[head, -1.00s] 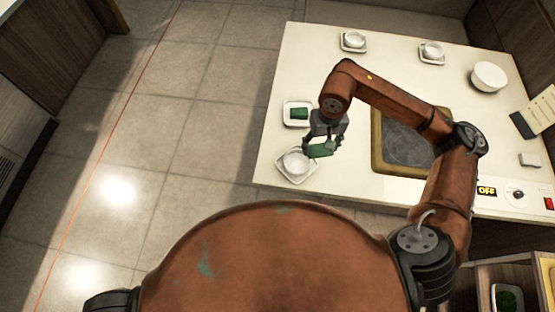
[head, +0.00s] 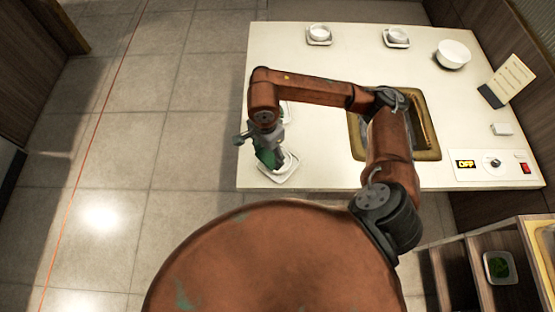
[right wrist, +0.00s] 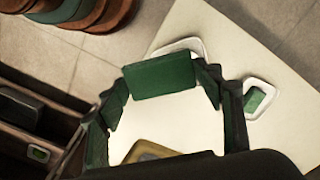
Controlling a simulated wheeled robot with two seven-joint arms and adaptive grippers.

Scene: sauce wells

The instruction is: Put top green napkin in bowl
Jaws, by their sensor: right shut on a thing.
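My right gripper (head: 262,152) is over the near left corner of the white table, above a white saucer (head: 287,170) and hiding much of it. In the right wrist view its green fingers are shut on a folded green napkin (right wrist: 162,75). That napkin covers most of a white dish (right wrist: 190,45) at the table edge; the bowl there cannot be made out. A second green napkin (right wrist: 255,99) lies on another white tray (right wrist: 263,85), which my arm mostly hides in the head view. My left gripper is not in view.
The table (head: 330,165) carries a yellow-rimmed dark inset (head: 425,153) at its middle right. Two small bowls on saucers (head: 319,35) (head: 396,38) and a larger white bowl (head: 453,54) stand at the back. A control panel (head: 493,168) is at the right front. Floor lies open to the left.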

